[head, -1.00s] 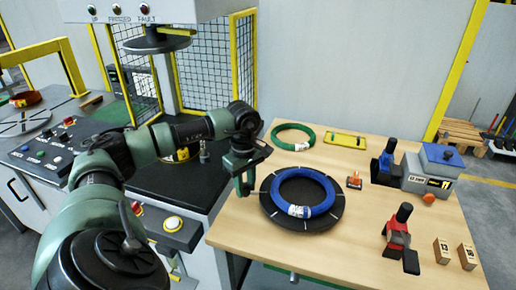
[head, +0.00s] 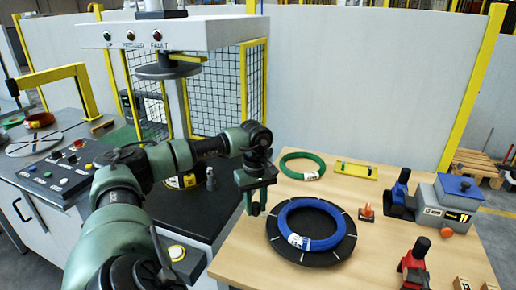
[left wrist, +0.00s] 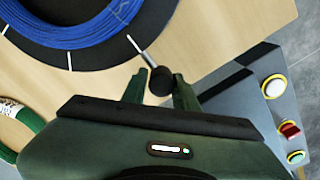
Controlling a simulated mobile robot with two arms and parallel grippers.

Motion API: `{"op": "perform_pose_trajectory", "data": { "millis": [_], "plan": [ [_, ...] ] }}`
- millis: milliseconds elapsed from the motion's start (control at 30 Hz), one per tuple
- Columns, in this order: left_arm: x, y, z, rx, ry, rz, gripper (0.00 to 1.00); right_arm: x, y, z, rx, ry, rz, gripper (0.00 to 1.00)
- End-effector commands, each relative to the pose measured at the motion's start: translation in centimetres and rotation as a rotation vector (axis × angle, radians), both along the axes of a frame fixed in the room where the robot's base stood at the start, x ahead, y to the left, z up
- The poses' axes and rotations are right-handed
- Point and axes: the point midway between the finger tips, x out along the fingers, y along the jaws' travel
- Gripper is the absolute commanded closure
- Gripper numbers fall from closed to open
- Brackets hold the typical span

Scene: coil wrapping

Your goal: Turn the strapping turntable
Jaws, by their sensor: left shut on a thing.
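The black strapping turntable (head: 345,248) lies on the wooden table with white marks around its rim. A blue coil (head: 335,239) with a white label lies flat on it. My left gripper (head: 256,208) is at the turntable's left edge. In the left wrist view, its fingers (left wrist: 158,82) are around a dark round knob (left wrist: 160,81). A thin metal rod (left wrist: 140,52) joins the knob to the turntable rim (left wrist: 100,55). The coil also shows there (left wrist: 75,33). My right gripper is not in view.
A green coil (head: 302,172) and a yellow tool (head: 357,170) lie behind the turntable. To the right are an orange item (head: 366,212), a grey box with a blue lid (head: 459,190) and a red-and-black tool (head: 415,264). A control console (head: 62,165) stands at the left.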

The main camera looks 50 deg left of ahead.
Motion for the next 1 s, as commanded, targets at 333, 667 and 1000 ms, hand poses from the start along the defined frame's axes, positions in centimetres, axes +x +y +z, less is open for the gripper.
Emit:
{"op": "perform_pose_trajectory", "data": {
  "millis": [333, 667, 1000],
  "plan": [
    [0.0, -0.4, -0.1, -0.008, 0.001, -0.010, 1.00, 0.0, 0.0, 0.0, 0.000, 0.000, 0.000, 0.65],
    [0.0, -0.1, 0.0, -0.003, 0.001, -0.004, 0.51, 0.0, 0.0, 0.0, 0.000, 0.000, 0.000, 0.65],
    [0.2, -0.2, 3.6, -0.002, -0.006, -0.005, 0.51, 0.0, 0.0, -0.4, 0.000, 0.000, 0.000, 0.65]
  ]
}}
